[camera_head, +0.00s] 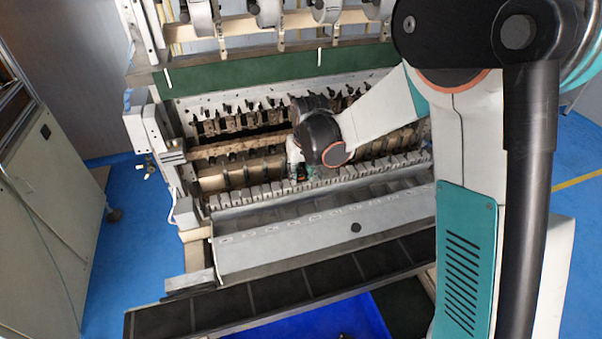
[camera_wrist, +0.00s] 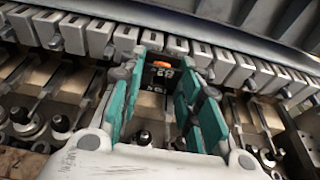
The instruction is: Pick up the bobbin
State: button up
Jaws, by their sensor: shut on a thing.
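My gripper (camera_wrist: 168,80) fills the middle of the wrist view, with teal finger pads on both sides of a small dark piece. This piece, which looks like the bobbin (camera_wrist: 160,76), has an orange patch on top and pale lettering. The fingers hide its sides, and its lower end is hard to make out. In the head view my gripper (camera_head: 301,173) is low over the winder's front row of blocks, and the piece is too small and covered to tell apart there.
The coil winder (camera_head: 320,238) has a row of grey blocks (camera_wrist: 245,73) close to my fingers. Dark spindles (camera_wrist: 143,137) stand below them. A long grey cover and dark trays (camera_head: 250,300) lie in front. A blue bin (camera_head: 330,318) sits below. A cabinet (camera_head: 40,200) stands left.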

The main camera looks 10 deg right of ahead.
aim_at(302, 174)
jog(key=v, duration=0.3)
jog(key=shift+w+r, duration=0.1)
jog(key=shift+r, duration=0.05)
jog(key=s+d+p, duration=0.1)
jog(key=s+d, duration=0.2)
jog(key=s, duration=1.4)
jog(key=shift+s+d, duration=0.15)
jog(key=shift+s, duration=0.05)
jog(key=shift+w, duration=0.1)
